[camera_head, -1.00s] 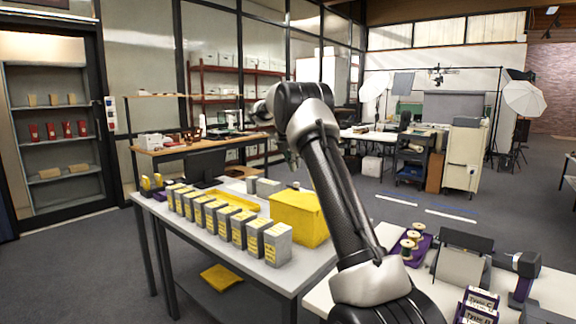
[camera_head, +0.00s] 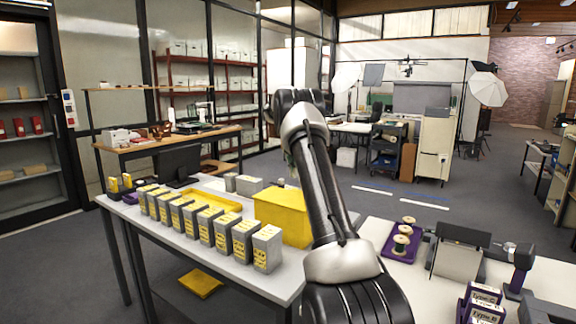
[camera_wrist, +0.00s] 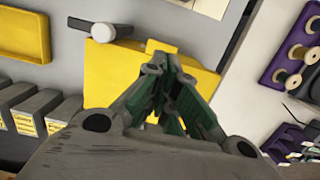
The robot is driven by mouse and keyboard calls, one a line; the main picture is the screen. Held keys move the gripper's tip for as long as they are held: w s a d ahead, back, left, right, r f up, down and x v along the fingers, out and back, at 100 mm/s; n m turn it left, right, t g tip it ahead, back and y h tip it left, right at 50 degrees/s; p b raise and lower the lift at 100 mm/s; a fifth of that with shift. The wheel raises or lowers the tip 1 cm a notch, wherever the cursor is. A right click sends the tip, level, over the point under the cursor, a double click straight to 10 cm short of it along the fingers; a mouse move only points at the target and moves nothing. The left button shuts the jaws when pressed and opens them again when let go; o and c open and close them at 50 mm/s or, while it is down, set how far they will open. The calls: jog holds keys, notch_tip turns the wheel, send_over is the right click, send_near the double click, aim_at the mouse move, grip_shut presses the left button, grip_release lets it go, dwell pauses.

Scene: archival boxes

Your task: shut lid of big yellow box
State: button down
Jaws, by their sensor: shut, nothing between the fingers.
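The big yellow box (camera_head: 283,214) stands at the right end of the grey table, partly behind my arm. Its top shows as a flat yellow surface; I cannot tell whether the lid is fully down. In the wrist view the yellow box (camera_wrist: 115,72) lies beneath and beyond my gripper (camera_wrist: 168,68). The gripper is shut with nothing in it, its fingertips over the box's yellow surface. I cannot tell whether they touch it.
A row of grey boxes with yellow labels (camera_head: 201,222) stands along the table's front edge. A shallow yellow tray (camera_head: 222,201) lies behind them. A purple tray of spools (camera_head: 403,240) is on the white table to the right.

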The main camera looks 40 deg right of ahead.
jog(key=f, duration=0.1)
jog(key=d+f, duration=0.2)
jog(key=f, duration=0.1)
jog(key=shift+w, duration=0.35)
jog(key=shift+w+d+f, duration=0.1)
jog(key=shift+d+f, duration=0.1)
jog(key=shift+f, duration=0.35)
jog(key=shift+w+d+f, duration=0.1)
jog(key=shift+d+f, duration=0.05)
jog(key=shift+f, duration=0.4)
notch_tip(320, 180, up, 12)
jog(key=a, duration=0.1)
jog(key=shift+s+a, duration=0.15)
jog(key=shift+s, duration=0.15)
jog(key=shift+f, duration=0.1)
